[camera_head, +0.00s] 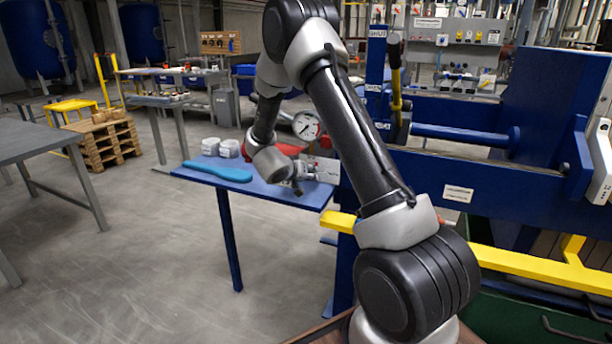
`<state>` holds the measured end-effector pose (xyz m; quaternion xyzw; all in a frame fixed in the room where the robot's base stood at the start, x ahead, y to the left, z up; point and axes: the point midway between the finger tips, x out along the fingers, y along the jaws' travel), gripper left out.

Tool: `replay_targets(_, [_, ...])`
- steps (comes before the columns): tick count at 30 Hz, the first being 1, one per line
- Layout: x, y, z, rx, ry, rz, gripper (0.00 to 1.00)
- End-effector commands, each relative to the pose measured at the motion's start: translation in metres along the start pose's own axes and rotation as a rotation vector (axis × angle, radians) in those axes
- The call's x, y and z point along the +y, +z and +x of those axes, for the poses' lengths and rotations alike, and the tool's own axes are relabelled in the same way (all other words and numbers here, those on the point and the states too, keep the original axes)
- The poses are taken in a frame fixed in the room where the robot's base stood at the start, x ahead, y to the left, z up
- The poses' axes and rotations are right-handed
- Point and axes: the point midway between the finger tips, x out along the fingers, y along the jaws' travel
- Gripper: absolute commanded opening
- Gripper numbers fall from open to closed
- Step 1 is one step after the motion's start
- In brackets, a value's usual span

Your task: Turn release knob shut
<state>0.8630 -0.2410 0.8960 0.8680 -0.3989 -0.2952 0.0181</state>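A red unit (286,150), partly hidden behind my wrist, sits on the small blue table (290,197). A round white pressure gauge (306,126) stands above it. I cannot make out the release knob; it is either hidden by my arm or too small to tell. My gripper (297,184) is low over the right part of the blue table, beside the red unit and a white label plate (327,170). Its fingers are small and partly hidden. I cannot tell whether they are open, shut or touching anything.
A light-blue paddle-shaped tool (217,171) and two white tubs (229,148) lie on the table's left part. The blue press frame (450,180) and a yellow bar (520,262) stand at right. A grey table (40,145) is at left. The floor between is clear.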

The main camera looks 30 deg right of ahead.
Motion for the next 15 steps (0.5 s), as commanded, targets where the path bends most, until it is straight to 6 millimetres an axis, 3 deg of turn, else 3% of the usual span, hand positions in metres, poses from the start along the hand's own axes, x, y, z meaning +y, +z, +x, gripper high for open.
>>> replay_targets(15, [-0.001, 0.000, -0.099, 0.001, -0.003, 0.000, 0.42])
